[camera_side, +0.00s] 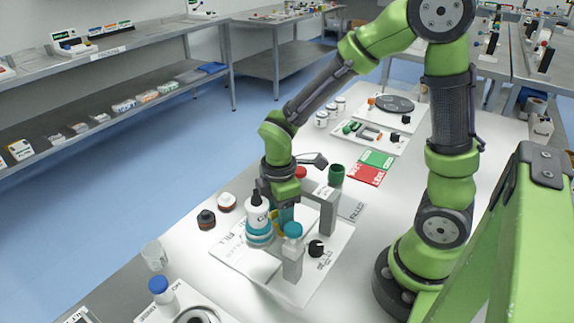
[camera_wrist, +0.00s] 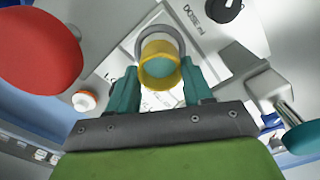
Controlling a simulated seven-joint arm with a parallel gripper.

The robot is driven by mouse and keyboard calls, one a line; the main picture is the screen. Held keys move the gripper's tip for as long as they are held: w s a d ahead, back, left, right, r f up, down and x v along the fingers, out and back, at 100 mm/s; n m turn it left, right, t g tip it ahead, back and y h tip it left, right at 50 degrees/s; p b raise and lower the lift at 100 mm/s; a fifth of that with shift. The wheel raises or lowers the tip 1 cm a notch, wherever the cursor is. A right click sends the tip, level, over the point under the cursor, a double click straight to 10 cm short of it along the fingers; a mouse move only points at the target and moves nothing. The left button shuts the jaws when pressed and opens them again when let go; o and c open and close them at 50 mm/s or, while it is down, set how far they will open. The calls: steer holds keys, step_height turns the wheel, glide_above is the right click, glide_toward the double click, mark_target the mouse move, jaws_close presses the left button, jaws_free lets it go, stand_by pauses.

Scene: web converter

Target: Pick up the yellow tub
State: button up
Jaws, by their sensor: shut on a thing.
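The yellow tub (camera_wrist: 160,72) is round and open-topped, with a teal inside. It sits between the teal fingers of my gripper (camera_wrist: 160,88) in the wrist view, and the gripper is shut on it. A grey curved ring shows just beyond the tub. In the side view my gripper (camera_side: 284,212) points down over the white station board (camera_side: 235,255). Only a small yellow part of the tub (camera_side: 274,222) shows there, largely hidden by a white bottle and the fingers. I cannot tell whether the tub touches the board.
A white bottle with a black tip and teal base (camera_side: 258,222) stands close left of my gripper. A grey post with a teal cap (camera_side: 292,250) is in front, and a grey frame (camera_side: 328,205) at right. A large red cap (camera_wrist: 38,50) looms near in the wrist view.

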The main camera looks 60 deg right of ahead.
steer(key=shift+r, duration=2)
